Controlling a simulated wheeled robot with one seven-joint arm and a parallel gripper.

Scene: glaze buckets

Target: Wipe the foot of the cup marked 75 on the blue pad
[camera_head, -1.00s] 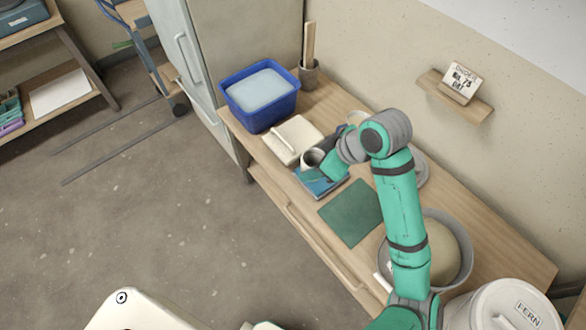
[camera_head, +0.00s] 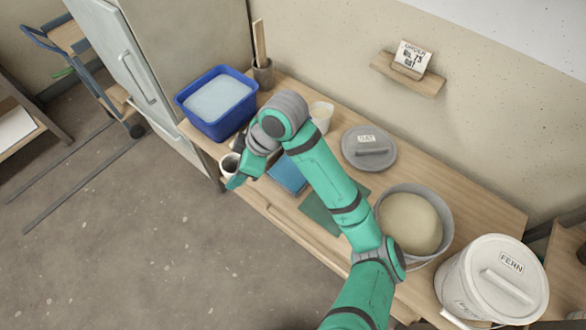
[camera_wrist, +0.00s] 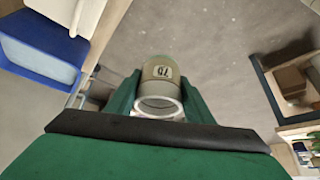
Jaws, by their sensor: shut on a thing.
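The cup marked 75 (camera_wrist: 162,70) is between the green fingers of my gripper (camera_wrist: 158,97) in the wrist view, its number label facing the camera and a pale ring at its near end. My gripper (camera_head: 240,175) is shut on it. In the head view the cup (camera_head: 229,163) shows a dark opening and hangs near the bench's front edge, left of the blue pad. The blue pad (camera_head: 286,177) lies on the bench, partly hidden by my arm; cup and pad are apart.
A blue tub (camera_head: 207,124) stands behind the cup, with a stick pot (camera_head: 264,75) beside it. A pale small pot (camera_head: 321,115), grey lid (camera_head: 369,148), green mat (camera_head: 318,216), open glaze bucket (camera_head: 410,222) and FERN bucket (camera_head: 492,278) line the bench. A card (camera_head: 411,58) sits on the shelf.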

